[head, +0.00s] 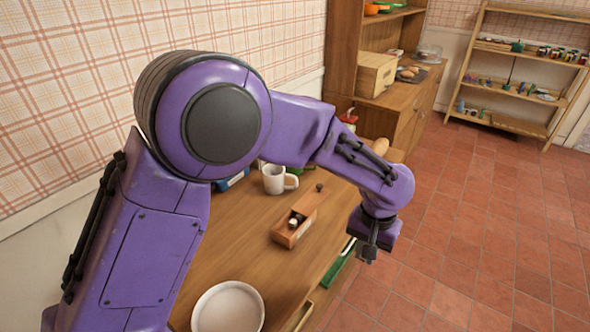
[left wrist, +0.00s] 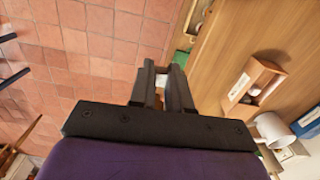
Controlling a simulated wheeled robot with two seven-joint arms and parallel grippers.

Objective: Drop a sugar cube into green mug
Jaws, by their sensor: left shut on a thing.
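My left gripper (head: 368,252) hangs past the front edge of the table, over the floor. In the left wrist view its fingers (left wrist: 163,85) are closed on a small pale thing (left wrist: 160,80), which looks like a sugar cube; the fingers hide most of it. A small wooden box (head: 290,234) with pale contents stands on the table, left of the gripper; it also shows in the left wrist view (left wrist: 265,75). I cannot make out a green mug; only a bit of green shows behind my arm. My right gripper is not in view.
A white mug (head: 273,180) stands behind the box. A pale round bowl (head: 228,308) is at the near end of the table (head: 250,255). A green item (head: 338,264) shows at the table's front edge. A wooden cabinet (head: 408,118) stands farther back. The tiled floor at right is clear.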

